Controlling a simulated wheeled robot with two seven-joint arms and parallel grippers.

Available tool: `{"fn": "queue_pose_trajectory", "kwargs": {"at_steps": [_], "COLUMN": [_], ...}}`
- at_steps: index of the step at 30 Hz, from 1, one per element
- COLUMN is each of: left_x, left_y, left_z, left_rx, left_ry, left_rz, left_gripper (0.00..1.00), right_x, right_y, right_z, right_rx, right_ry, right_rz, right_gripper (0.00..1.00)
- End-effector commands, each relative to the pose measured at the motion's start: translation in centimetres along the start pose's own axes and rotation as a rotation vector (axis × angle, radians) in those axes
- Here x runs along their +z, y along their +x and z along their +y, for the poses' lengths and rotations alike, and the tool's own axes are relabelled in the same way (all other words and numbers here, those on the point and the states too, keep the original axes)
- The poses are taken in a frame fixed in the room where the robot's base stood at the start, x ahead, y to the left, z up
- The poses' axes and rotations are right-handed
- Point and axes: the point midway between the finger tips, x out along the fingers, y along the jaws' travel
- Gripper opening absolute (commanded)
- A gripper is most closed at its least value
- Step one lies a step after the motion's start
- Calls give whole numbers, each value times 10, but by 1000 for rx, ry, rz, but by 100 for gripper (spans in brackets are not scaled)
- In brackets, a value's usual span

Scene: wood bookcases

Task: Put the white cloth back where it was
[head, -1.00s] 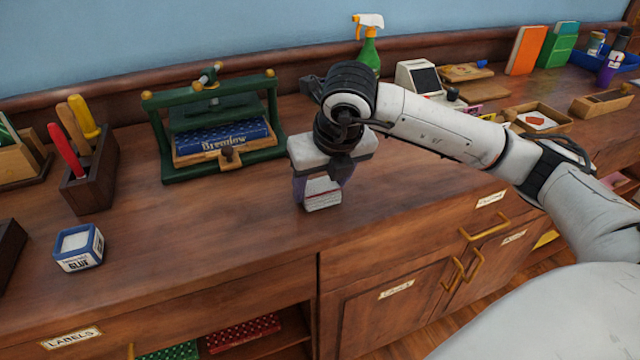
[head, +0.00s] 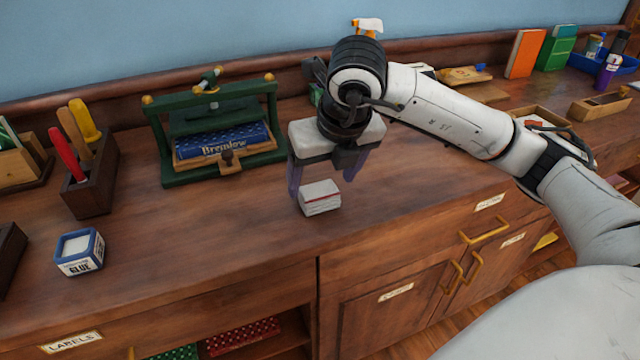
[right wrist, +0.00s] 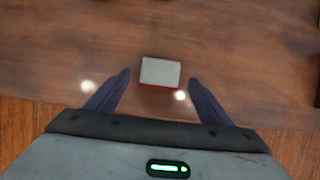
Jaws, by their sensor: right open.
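The white cloth (head: 319,198) is a small folded block with a thin red stripe. It lies on the wooden counter, in front of the green press. In the right wrist view the cloth (right wrist: 160,72) lies on the wood just beyond and between the two fingertips, touching neither. My right gripper (head: 325,185) is open and empty, above and just behind the cloth; its purple fingers (right wrist: 158,82) are spread wide. My left gripper is in neither view.
A green press (head: 265,147) holding a blue book stands behind to the left. A glue box (head: 79,251) and a tool holder (head: 92,180) are farther left. A spray bottle (head: 368,27) is behind my right arm. Counter around the cloth is clear.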

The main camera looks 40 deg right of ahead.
Motion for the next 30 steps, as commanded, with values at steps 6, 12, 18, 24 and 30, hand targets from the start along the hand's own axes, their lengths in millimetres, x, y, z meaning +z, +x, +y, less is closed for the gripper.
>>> {"fn": "queue_pose_trajectory", "kwargs": {"at_steps": [6, 12, 18, 24, 30], "left_x": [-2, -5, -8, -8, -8], "left_y": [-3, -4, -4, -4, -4], "left_z": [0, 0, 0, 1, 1], "left_rx": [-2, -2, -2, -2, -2], "left_ry": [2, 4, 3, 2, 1], "left_rz": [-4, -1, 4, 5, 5], "left_gripper": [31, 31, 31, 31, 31], "right_x": [2, 0, 0, 0, 0], "right_y": [-49, -73, -78, -78, -78], "right_z": [0, 0, 0, 0, 0], "right_rx": [2, 1, 0, 0, 0], "right_ry": [0, -1, 0, 0, 0], "right_rz": [-5, -1, 0, 0, 0], "right_gripper": [74, 74, 74, 74, 74]}}
